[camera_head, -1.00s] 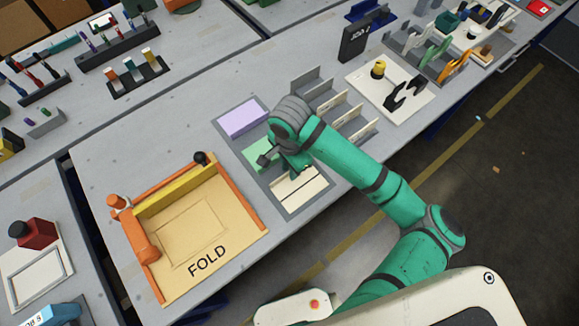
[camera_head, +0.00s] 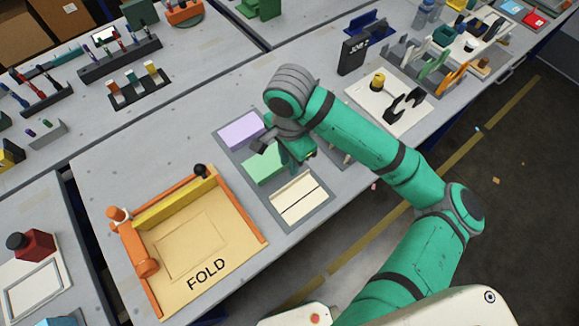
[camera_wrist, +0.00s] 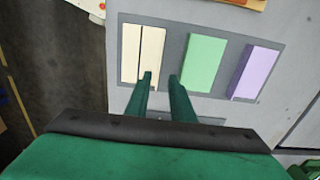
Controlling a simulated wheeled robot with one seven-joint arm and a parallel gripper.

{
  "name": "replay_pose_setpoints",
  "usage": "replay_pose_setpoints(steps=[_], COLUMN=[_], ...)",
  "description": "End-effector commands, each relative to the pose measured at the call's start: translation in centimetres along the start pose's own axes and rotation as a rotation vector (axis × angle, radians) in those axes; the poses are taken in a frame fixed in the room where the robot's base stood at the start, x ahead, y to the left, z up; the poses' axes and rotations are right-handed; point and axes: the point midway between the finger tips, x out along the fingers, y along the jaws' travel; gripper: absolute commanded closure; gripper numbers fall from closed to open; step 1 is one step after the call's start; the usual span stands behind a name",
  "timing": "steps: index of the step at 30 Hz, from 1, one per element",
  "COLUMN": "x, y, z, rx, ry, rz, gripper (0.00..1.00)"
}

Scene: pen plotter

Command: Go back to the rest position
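My gripper (camera_wrist: 160,78) shows in the wrist view with its two green fingers apart and nothing between them. It is above a grey mat (camera_wrist: 228,102) that holds a cream block pair (camera_wrist: 152,52), a green block (camera_wrist: 202,62) and a purple block (camera_wrist: 255,72). In the head view my arm reaches in from the lower right, with the wrist over the table near the green block (camera_head: 262,168). The purple block (camera_head: 240,130) and the cream pieces (camera_head: 298,198) lie on the mat there. The fingertips are mostly hidden in the head view.
An orange-edged folding tray marked FOLD (camera_head: 213,262) stands left of the mat. A dark JOB box (camera_head: 352,52) and a white board with a yellow knob and black clips (camera_head: 405,118) stand behind my arm. Bare table (camera_head: 130,150) lies left of the mat.

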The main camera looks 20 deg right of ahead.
Motion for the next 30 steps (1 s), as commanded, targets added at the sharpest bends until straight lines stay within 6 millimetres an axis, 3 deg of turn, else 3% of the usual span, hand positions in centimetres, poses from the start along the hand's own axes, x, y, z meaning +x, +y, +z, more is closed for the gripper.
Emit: replay_pose_setpoints(steps=[22, 26, 30], x=[-0.5, 0.5, 2.8], y=[0.2, 1.4, 4.4], z=[-0.1, -1.3, -3.5], rx=[0.007, 0.061, 0.18], ry=[0.001, 0.022, 0.06], rz=[0.0, -0.005, -0.014], gripper=[0.78, 0.78, 0.78])
